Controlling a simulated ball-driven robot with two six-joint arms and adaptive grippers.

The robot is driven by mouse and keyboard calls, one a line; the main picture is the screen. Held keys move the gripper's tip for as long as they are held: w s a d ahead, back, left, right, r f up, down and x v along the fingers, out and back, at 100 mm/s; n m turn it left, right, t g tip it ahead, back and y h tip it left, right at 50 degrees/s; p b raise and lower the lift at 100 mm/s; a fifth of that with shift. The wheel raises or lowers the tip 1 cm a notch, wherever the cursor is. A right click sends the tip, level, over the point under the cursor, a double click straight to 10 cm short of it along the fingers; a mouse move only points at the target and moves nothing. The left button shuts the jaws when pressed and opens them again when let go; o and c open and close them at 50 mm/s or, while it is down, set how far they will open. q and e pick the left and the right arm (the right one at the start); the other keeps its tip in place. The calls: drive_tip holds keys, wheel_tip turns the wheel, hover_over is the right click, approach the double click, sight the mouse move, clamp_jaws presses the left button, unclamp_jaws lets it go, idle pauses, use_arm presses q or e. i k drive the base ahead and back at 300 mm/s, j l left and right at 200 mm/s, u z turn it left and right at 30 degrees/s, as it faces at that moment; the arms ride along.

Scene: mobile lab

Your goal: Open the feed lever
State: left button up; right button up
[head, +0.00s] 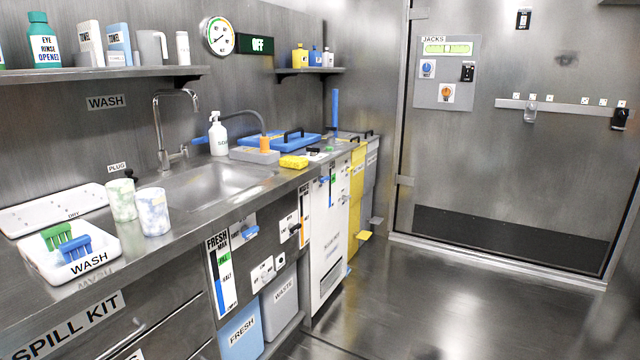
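No label reading "feed" is legible, so I cannot tell which handle is the feed lever. A small blue lever (250,232) sits on the cabinet front beside the FRESH level gauge (221,275), lying roughly sideways. A black knob or lever (294,229) is on a white plate to its right. Another small blue handle (324,179) is on the white unit's front further along. A blue handle (200,141) also shows by the wall behind the sink. Neither of my grippers is in view.
The counter holds a WASH tray (92,262) with brushes, two cups (122,199), a sink (215,184) and a yellow sponge (293,162). FRESH (240,332) and WASTE (281,300) containers stand below. The floor (400,300) to the right is clear up to the closed door (510,160).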

sight(322, 179)
drive_tip(key=i+l+u, duration=0.1)
drive_tip(key=i+u, duration=0.15)
drive_tip(key=u, duration=0.2)
drive_tip(key=i+l+u, duration=0.2)
drive_tip(key=u, duration=0.3)
drive_tip(key=i+l, duration=0.05)
